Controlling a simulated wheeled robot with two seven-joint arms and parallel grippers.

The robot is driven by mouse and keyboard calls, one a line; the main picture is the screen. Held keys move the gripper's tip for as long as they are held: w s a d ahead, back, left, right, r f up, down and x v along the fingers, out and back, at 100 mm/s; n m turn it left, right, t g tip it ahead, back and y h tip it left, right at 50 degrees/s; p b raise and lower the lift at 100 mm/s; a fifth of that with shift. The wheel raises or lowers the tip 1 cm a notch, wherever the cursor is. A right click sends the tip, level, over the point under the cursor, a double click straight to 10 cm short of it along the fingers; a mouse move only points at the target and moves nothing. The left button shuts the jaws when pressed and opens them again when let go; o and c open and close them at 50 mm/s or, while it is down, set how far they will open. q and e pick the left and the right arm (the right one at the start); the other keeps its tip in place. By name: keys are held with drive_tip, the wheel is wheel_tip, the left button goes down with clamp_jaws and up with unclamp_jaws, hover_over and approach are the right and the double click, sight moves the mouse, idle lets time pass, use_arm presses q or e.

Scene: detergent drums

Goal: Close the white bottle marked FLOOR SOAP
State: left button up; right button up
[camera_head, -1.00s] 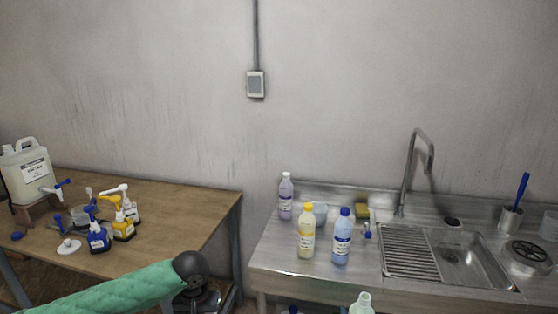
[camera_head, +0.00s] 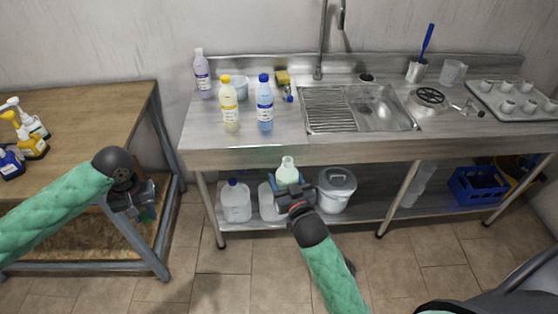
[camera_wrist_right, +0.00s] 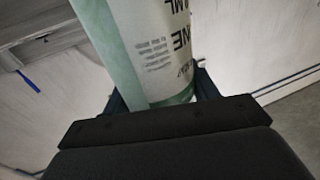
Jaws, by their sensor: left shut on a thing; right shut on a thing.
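My right gripper (camera_head: 292,194) is shut around a pale green-white bottle (camera_head: 287,173) and holds it upright in front of the lower shelf. No coloured cap shows on its narrow neck. In the right wrist view this bottle (camera_wrist_right: 150,50) fills the jaws; its label shows only part of its print, and I cannot read FLOOR SOAP on it. My left gripper (camera_head: 146,212) is shut on a small dark green thing, mostly hidden by the jaws, perhaps a cap. It is well left of the bottle, beside the wooden table.
A steel counter (camera_head: 290,150) stands ahead, with a yellow-capped bottle (camera_head: 229,106), a blue-capped bottle (camera_head: 264,105) and a purple bottle (camera_head: 202,75). Jugs (camera_head: 236,204) and a grey bucket (camera_head: 337,190) fill the shelf below. The wooden table (camera_head: 80,115) is at left. Floor between is clear.

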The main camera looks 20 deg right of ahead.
drive_tip(key=w+a+n+g+y, duration=0.2)
drive_tip(key=w+a+n+y, duration=0.1)
drive_tip(key=a, duration=0.4)
drive_tip(key=w+a+r+n+g+y, duration=0.1)
drive_tip(key=w+a+n+g+y, duration=0.1)
drive_tip(key=w+a+n+y, duration=0.2)
drive_tip(key=shift+w+a+r+n+y, duration=0.3)
drive_tip(key=shift+w+a+y, duration=0.9)
drive_tip(key=shift+a+y, duration=0.65)
drive_tip(key=shift+d, duration=0.15)
